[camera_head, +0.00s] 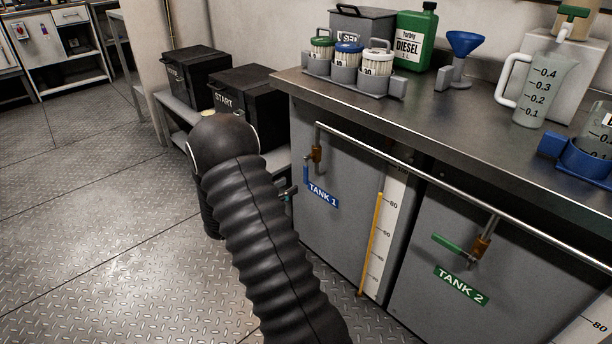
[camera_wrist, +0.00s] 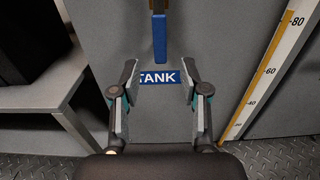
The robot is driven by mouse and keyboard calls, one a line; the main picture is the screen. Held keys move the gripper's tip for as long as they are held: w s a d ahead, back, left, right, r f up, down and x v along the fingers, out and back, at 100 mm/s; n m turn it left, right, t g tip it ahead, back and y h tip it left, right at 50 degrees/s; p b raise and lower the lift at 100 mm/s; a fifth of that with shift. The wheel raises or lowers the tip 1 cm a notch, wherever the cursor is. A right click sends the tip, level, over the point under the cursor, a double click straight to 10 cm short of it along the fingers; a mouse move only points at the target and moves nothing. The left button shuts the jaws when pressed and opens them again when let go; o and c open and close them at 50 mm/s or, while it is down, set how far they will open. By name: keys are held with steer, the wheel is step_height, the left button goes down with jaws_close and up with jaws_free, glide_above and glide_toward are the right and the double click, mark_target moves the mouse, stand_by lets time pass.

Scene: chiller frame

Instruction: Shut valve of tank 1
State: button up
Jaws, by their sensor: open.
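The tank 1 valve has a brass body (camera_head: 316,153) under the pipe and a blue lever (camera_head: 306,174) that hangs down above the blue TANK 1 label (camera_head: 322,195). In the wrist view the blue lever (camera_wrist: 159,38) points straight down, its lower end just beyond and between my fingertips. My gripper (camera_wrist: 159,70) is open and empty, one finger on each side of the label, with no visible contact with the lever. In the head view only a bit of my gripper (camera_head: 288,193) shows beside the tank front; my dark arm hides the rest.
Tank 2 on the right has a green lever (camera_head: 447,244) turned sideways. A metal pipe (camera_head: 400,166) runs along the counter edge (camera_head: 420,125). A yellow level gauge (camera_head: 370,245) stands right of tank 1. Black boxes sit on a low shelf (camera_wrist: 38,97) to the left.

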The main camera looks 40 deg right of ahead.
mark_target(304, 177)
steer(key=d, duration=0.8)
steer(key=shift+w+d, duration=0.25)
steer(key=shift+w, duration=0.1)
jaws_close()
